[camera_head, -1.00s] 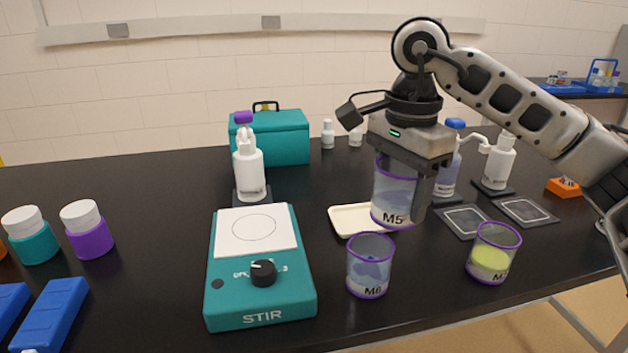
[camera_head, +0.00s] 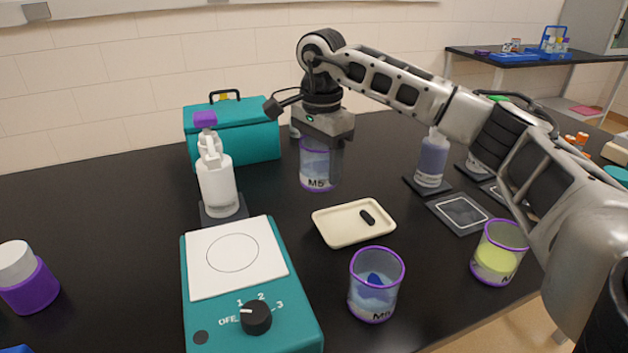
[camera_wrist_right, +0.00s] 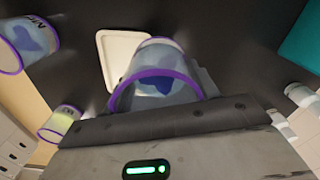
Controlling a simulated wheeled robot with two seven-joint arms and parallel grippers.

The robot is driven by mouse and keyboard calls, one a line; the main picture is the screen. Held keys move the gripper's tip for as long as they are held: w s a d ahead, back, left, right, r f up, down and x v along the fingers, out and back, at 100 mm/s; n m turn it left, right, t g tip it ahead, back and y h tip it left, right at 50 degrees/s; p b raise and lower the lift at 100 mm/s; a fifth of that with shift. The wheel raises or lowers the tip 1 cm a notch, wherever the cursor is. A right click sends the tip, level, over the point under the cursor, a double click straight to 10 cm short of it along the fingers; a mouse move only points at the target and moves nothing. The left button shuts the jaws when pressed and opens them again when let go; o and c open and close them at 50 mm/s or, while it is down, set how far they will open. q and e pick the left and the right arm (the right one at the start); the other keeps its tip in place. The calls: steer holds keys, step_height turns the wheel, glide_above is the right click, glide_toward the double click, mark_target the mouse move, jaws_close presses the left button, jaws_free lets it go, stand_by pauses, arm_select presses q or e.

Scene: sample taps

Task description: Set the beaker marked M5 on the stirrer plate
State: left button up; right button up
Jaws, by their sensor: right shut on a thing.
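The M5 beaker (camera_head: 315,178), clear with purple rims and bluish contents, is beyond the cream tray in the head view. My right gripper (camera_head: 325,150) is shut on it, with a finger at its right side. The beaker's upper part is partly hidden by the gripper. In the right wrist view the held beaker (camera_wrist_right: 158,82) sits directly in front of the gripper (camera_wrist_right: 160,112). The teal stirrer (camera_head: 205,318) has a bare white plate (camera_head: 235,255) with a printed circle, left of and nearer than the beaker. My left gripper is not in view.
A white pump bottle (camera_head: 216,185) stands directly behind the stirrer. The cream tray (camera_head: 335,236) holds a black bar (camera_head: 367,217). Another beaker (camera_head: 375,288) with bluish contents stands right of the stirrer, and a yellow-green one (camera_head: 497,255) farther right. A teal case (camera_head: 250,137) is behind.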

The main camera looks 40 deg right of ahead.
steer(key=w+f, duration=0.1)
steer(key=f, duration=0.1)
steer(key=w+d+f, duration=0.1)
steer(key=w+f, duration=0.1)
steer(key=shift+w, duration=0.1)
steer(key=shift+f+p, duration=0.3)
steer(key=shift+f, duration=1.3)
steer(key=shift+f, duration=0.1)
steer(key=o, duration=1)
steer(key=shift+f, duration=0.1)
